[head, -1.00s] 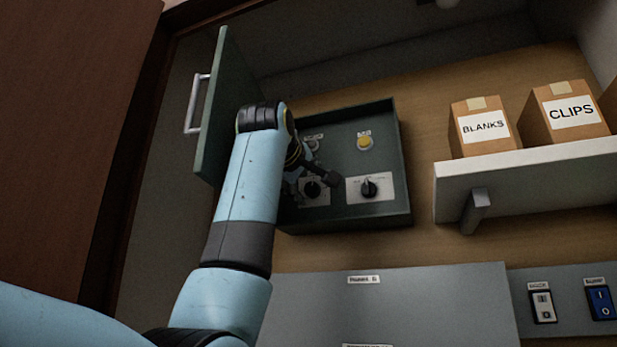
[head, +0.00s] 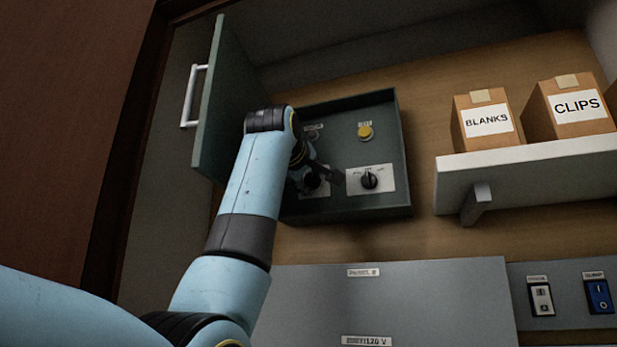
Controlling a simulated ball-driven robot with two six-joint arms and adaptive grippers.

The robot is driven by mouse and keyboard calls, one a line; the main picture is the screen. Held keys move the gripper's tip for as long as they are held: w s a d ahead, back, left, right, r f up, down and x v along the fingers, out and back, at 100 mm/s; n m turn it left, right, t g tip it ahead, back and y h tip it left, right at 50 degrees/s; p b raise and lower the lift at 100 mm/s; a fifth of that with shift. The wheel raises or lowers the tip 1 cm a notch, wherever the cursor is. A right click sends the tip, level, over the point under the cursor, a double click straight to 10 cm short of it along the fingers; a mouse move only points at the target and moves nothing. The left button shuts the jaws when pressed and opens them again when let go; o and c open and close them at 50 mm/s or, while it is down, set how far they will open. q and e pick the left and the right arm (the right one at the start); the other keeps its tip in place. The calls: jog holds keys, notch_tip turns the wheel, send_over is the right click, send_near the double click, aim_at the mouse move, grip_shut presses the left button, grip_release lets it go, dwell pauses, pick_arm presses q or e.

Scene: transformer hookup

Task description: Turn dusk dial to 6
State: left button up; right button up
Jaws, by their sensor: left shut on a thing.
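An open dark green box (head: 403,150) on the wooden back wall holds two dials on white plates. The right dial (head: 370,180) is a black knob with its plate in clear view; its small markings are too fine to read. The left dial (head: 314,186) is mostly covered by my left gripper (head: 323,178). That gripper is shut on the left dial, with one dark finger showing to its right. I cannot read which dial is named dusk, nor the left dial's setting. My right gripper is not in view.
The box's green door (head: 232,105) stands open at the left. A yellow button (head: 365,132) sits above the right dial. A white shelf (head: 530,160) at the right bears cardboard boxes. Below are a grey panel (head: 420,300) and two switches, one blue (head: 598,296).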

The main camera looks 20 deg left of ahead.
pick_arm(q)
jog(key=shift+m, duration=0.4)
jog(key=m+b, duration=0.1)
jog(key=m, duration=0.3)
jog(key=shift+f+m+t, duration=0.1)
jog(key=shift+m+t, duration=0.2)
jog(key=shift+m, duration=0.1)
jog(key=m+h+b, duration=0.1)
jog(key=m, duration=0.4)
jog(key=shift+m, duration=0.4)
jog(key=shift+t, duration=0.3)
jog(key=o, duration=1.1)
jog(key=shift+d, duration=0.1)
jog(key=shift+o, duration=0.2)
jog(key=s+f, duration=0.1)
jog(key=s, duration=1.1)
jog(key=shift+d, duration=0.15)
